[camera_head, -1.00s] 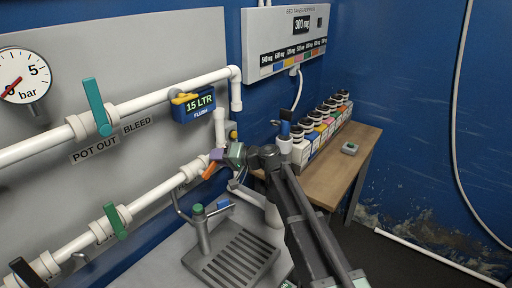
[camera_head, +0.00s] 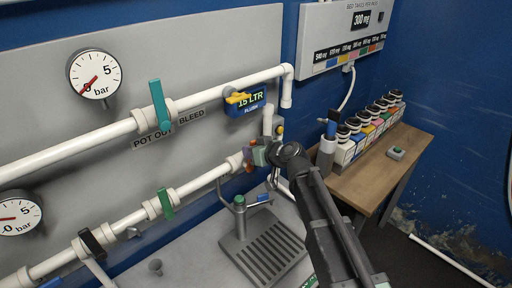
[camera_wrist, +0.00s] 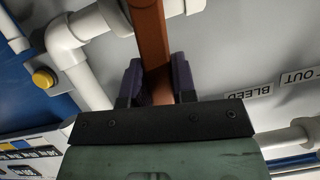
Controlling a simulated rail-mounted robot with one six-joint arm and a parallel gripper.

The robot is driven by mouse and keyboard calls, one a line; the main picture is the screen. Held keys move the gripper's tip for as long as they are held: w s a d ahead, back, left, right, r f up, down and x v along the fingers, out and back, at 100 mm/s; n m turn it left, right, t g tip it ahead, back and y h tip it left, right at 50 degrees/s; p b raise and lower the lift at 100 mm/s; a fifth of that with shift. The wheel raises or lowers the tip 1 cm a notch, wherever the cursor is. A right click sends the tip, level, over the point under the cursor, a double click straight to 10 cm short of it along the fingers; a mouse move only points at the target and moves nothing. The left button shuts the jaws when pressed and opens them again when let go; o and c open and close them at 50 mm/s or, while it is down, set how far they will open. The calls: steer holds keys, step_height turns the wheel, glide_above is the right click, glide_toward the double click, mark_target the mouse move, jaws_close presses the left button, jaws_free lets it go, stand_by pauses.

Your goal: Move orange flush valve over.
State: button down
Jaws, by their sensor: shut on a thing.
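The orange flush valve handle (camera_wrist: 152,40) runs down the middle of the wrist view from the white pipe fitting at the top. The two purple fingers of my gripper (camera_wrist: 157,82) are shut on it, one on each side. In the head view my gripper (camera_head: 260,154) is at the right end of the lower white pipe. Only a small orange part of the handle (camera_head: 249,168) shows there, the rest hidden by the gripper. The flush display (camera_head: 246,103) above reads 15 LTR.
Teal (camera_head: 159,104), green (camera_head: 165,203) and black (camera_head: 91,243) valve handles sit on the pipes to the left. A drain tray (camera_head: 264,252) with a tap lies below. A wooden table (camera_head: 372,180) with several bottles stands on the right.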

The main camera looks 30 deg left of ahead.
steer(key=shift+s+a+n+t+h, duration=0.1)
steer(key=shift+s+n+t+h, duration=0.25)
steer(key=shift+s+n, duration=0.25)
steer(key=c, duration=0.9)
jaws_free()
steer(key=p+v, duration=0.4)
steer(key=v, duration=0.6)
steer(key=shift+s+d, duration=0.1)
steer(key=shift+d, duration=0.3)
